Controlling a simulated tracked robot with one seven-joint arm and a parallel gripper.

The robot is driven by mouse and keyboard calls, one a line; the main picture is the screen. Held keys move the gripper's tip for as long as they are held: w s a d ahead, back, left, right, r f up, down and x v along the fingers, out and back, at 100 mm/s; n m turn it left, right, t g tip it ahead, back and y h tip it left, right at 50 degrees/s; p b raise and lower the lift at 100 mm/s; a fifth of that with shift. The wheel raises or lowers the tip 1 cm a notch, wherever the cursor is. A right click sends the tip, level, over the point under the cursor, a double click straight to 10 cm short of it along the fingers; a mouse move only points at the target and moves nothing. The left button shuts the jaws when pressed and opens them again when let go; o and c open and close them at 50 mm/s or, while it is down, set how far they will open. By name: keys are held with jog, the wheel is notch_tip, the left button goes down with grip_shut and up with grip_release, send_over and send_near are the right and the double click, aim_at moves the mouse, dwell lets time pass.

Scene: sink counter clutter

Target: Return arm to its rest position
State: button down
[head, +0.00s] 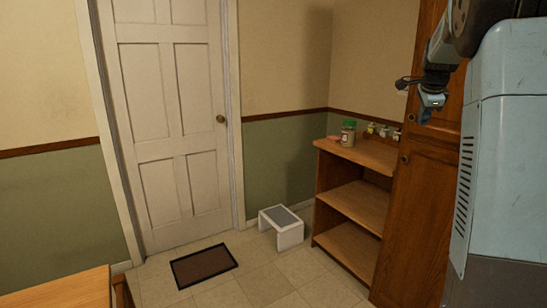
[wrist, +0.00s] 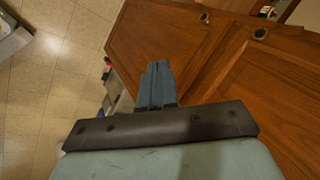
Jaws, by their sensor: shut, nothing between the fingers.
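My gripper (head: 428,115) is at the upper right of the head view, in front of the tall wooden cabinet (head: 433,190). In the wrist view its two blue fingers (wrist: 157,72) lie together, shut and empty. My arm is raised and folded close to my own blue-grey body at the right edge. The wooden cabinet doors (wrist: 225,60) with round knobs fill much of the wrist view beyond the fingers. I cannot tell the exact gap between the gripper and the cabinet.
A wooden shelf unit (head: 350,203) left of the cabinet holds a green-lidded jar (head: 348,134) and small items. A white step stool (head: 283,232) and dark mat (head: 204,265) lie on the tiled floor near a white door (head: 172,120). A wooden table corner (head: 60,290) shows lower left.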

jog(key=s+a+f+n+y, duration=0.1)
jog(key=s+a+n+y, duration=0.1)
jog(key=s+a+n, duration=0.75)
jog(key=s+a+n+y, duration=0.15)
jog(key=s+a, duration=0.55)
jog(key=s, duration=0.7)
jog(key=s+a+f+n, duration=0.3)
jog(key=s+f+n, duration=0.1)
jog(key=s, duration=0.3)
jog(key=s+a+f+n+h, duration=0.1)
jog(key=s+a+f+n, duration=0.3)
jog(key=s, duration=0.4)
jog(key=shift+n, duration=0.6)
